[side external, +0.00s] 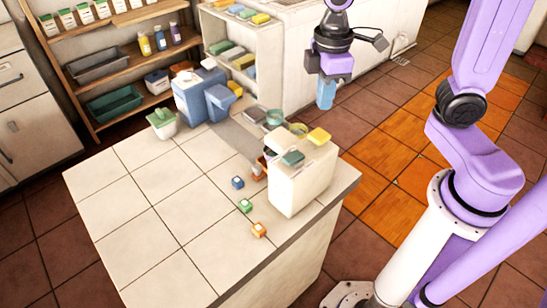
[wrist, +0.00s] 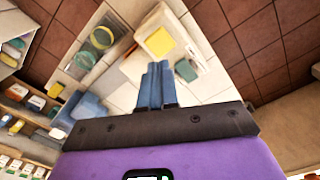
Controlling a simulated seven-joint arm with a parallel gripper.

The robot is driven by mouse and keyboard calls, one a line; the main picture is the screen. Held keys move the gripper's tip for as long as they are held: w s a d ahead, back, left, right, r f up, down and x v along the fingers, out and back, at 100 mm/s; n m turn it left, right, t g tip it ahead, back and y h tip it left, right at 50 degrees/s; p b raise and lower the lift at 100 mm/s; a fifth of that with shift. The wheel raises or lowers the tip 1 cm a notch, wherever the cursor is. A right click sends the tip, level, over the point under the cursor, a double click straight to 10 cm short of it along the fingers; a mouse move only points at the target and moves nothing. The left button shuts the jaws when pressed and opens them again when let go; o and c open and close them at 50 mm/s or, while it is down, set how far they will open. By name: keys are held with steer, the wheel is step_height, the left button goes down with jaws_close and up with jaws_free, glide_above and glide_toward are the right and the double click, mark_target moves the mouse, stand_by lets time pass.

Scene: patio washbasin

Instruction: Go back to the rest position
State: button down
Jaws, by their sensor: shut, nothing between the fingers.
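My gripper (side external: 325,97) hangs in the air beyond the back right edge of the tiled counter (side external: 130,215), with its blue fingers pointing down. In the wrist view the fingers (wrist: 157,80) are together with nothing between them. No task object is named. A white block-like stand (side external: 300,182) on the counter carries a yellow sponge (side external: 319,136) and a green sponge (side external: 292,158); both sponges also show in the wrist view ahead of the fingers.
A shelf (side external: 110,60) with bottles and trays is behind. The counter's left part is clear.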

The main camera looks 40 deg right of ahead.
steer(key=s+d+f, duration=0.1)
steer(key=s+d, duration=0.2)
steer(key=s, duration=1.3)
steer(key=shift+f+n, duration=0.3)
steer(key=shift+f, duration=0.05)
